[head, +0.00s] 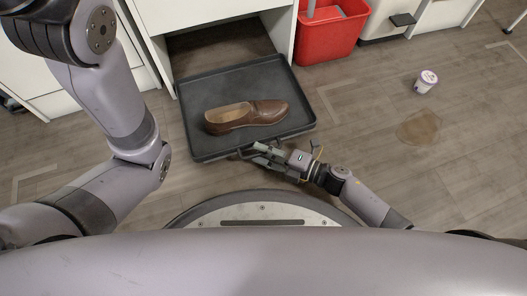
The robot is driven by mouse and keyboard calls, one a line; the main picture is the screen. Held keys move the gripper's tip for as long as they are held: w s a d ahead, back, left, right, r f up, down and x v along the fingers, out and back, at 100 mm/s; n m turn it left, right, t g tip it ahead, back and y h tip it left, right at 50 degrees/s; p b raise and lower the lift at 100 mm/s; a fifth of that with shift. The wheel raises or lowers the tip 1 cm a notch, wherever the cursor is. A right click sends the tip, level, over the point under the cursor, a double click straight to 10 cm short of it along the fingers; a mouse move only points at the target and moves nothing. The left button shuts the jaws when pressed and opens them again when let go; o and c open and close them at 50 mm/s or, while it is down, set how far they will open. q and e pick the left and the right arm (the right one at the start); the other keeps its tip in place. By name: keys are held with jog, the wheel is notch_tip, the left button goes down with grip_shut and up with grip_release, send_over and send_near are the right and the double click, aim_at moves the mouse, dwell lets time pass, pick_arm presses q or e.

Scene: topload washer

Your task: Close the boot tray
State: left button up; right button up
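The black boot tray (196,144) sticks out from the low opening of a white cabinet, pulled well forward over the floor. A brown shoe (245,116) lies on it. My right gripper (254,151) is at the tray's front edge, near its middle, close to or touching the rim; whether it grips the rim I cannot tell. Its fingers are small and partly dark against the tray. My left arm comes in from the left, bent beside the tray, and its gripper is out of the picture.
The white cabinet (200,15) stands behind the tray, with its dark opening (220,48) above the tray's back part. A red bin (330,35) stands to the right of it. A small white tub (426,82) lies on the floor beside a brown spill (419,128).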

jog(key=shift+c, duration=0.4)
grip_shut()
dwell(0.4)
